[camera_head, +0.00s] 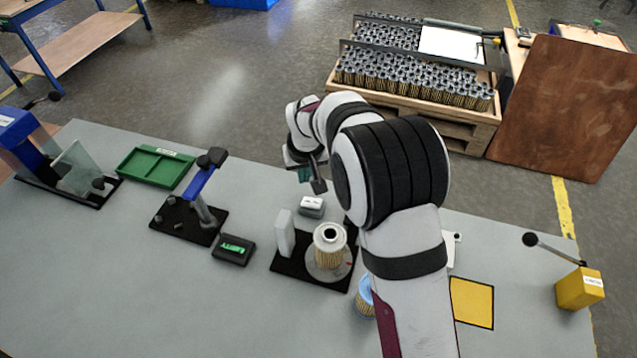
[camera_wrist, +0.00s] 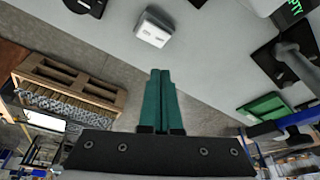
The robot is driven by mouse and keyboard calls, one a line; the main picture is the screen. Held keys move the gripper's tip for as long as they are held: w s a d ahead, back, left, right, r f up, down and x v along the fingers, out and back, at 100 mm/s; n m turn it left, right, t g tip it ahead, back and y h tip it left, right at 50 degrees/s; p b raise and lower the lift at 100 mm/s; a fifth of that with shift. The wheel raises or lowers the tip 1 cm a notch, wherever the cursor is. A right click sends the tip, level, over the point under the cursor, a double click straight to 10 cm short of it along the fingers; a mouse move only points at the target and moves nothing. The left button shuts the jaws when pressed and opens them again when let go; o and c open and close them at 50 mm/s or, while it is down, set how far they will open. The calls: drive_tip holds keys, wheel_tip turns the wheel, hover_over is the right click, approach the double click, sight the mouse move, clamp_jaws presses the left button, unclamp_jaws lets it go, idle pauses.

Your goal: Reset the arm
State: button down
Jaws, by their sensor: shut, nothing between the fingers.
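My gripper (camera_wrist: 160,75) is shut and empty, its two green fingers side by side in the wrist view. In the head view my gripper (camera_head: 314,180) hangs in the air near the table's back edge, by a small white and grey box (camera_head: 312,206). That box (camera_wrist: 153,28) lies beyond the fingertips in the wrist view, apart from them. My arm bends over the right middle of the grey table (camera_head: 100,255). A filter cartridge (camera_head: 329,250) stands upright on a round plate on a black base. A blue-topped cartridge (camera_head: 364,298) is partly hidden behind my arm.
A green tray (camera_head: 155,166), a black fixture with a blue-handled lever (camera_head: 200,205) and a display box (camera_head: 234,249) stand left. A yellow square (camera_head: 472,302) and yellow box with lever (camera_head: 579,288) are right. A pallet crate of many cartridges (camera_head: 430,115) stands behind the table.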

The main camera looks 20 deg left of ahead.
drive_tip(key=s+d+r+m+g, duration=0.1)
drive_tip(key=s+d+r+m, duration=0.25)
drive_tip(key=s+d, duration=0.3)
drive_tip(key=s+d+r+m, duration=0.2)
drive_tip(key=s+d+r, duration=0.35)
drive_tip(key=d, duration=0.25)
drive_tip(key=s+d+r+m+g, duration=0.1)
drive_tip(key=s+d+r+m, duration=0.1)
drive_tip(key=s+d+r, duration=0.35)
drive_tip(key=s+d+f+m, duration=0.1)
drive_tip(key=s+d+m, duration=0.1)
drive_tip(key=s, duration=0.5)
drive_tip(key=s+d+f+m+g, duration=0.1)
drive_tip(key=s+d+f+m, duration=0.1)
drive_tip(key=s, duration=0.5)
drive_tip(key=shift+d, duration=0.55)
drive_tip(key=shift+w+f, duration=0.1)
